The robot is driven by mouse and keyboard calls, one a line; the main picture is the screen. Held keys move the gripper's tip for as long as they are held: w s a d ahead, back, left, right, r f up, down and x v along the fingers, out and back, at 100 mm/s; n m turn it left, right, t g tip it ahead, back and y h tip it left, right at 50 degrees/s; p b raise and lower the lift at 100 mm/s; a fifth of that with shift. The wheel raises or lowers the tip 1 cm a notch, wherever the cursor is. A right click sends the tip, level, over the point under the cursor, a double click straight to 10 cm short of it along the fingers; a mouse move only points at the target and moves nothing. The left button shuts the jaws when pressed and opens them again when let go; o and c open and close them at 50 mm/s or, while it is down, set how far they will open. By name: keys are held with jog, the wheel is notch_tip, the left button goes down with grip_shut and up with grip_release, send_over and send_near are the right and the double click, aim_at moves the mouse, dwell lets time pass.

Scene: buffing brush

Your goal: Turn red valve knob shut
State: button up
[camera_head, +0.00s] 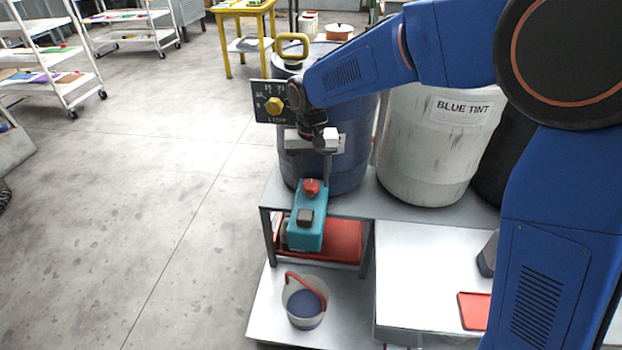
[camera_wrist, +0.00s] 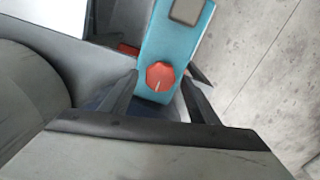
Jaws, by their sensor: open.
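The red valve knob (camera_head: 311,187) sits on the top of a teal block-shaped body (camera_head: 306,229), at its end nearer the drums. In the wrist view the red knob (camera_wrist: 160,77) is faceted with a pale line mark, on the teal body (camera_wrist: 172,42). My gripper (camera_head: 326,168) hangs above the knob, in front of the dark blue drum. In the wrist view my gripper (camera_wrist: 158,82) is open, with one dark finger on each side of the knob and a gap to each. Whether the fingertips reach down to the knob's height I cannot tell.
A blue drum (camera_head: 352,150) and a white drum labelled BLUE TINT (camera_head: 420,150) stand on the grey bench close behind. A bucket (camera_head: 304,306) stands below.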

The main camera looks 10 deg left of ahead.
aim_at(311, 183)
notch_tip(311, 183, up, 17)
dwell(0.5)
